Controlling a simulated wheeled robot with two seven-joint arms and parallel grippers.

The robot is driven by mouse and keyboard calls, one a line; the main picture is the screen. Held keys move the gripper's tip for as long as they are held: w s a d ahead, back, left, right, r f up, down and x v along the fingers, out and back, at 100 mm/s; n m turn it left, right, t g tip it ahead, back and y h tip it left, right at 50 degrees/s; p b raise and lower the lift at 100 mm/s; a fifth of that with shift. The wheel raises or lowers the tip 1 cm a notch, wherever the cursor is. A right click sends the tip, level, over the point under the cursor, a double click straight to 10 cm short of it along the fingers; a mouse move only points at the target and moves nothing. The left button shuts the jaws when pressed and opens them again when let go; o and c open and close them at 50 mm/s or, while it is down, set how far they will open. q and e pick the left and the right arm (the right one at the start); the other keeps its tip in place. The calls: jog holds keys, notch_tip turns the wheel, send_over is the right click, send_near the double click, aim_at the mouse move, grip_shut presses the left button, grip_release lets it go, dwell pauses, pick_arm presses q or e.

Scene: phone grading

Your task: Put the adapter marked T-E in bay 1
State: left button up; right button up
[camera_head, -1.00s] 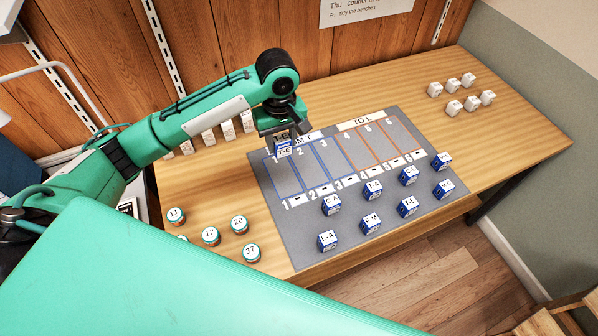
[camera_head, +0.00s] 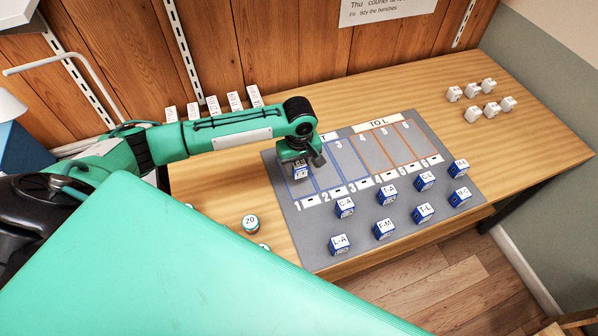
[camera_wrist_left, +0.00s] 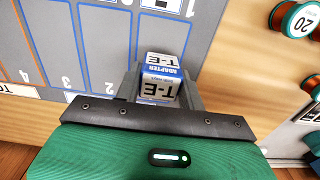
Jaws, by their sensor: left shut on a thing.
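My left gripper (camera_head: 300,162) points down and is shut on the blue-and-white adapter marked T-E (camera_head: 300,173). The T-E marking also shows in the left wrist view (camera_wrist_left: 158,90), between the fingers. The adapter is over bay 1 (camera_head: 302,188), the leftmost blue-outlined strip on the grey mat (camera_head: 320,248). The gripper and adapter hide the far part of that bay. I cannot tell whether the adapter touches the mat. My right gripper is not in view.
Several other blue-and-white adapters, such as L-A (camera_head: 339,244) and T-L (camera_head: 422,212), stand on the mat's near side. A spool marked 20 (camera_head: 251,224) is left of the mat. White blocks (camera_head: 491,109) stand at the far right. Bays 3 to 6 look empty.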

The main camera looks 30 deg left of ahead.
aim_at(299, 174)
pick_arm(q)
jog(key=shift+f, duration=0.45)
notch_tip(299, 174, down, 3)
jog(key=shift+f, duration=0.35)
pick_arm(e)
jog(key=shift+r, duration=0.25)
pick_arm(q)
jog(key=o, duration=1)
jog(key=shift+f, duration=0.1)
jog(key=shift+c, duration=0.2)
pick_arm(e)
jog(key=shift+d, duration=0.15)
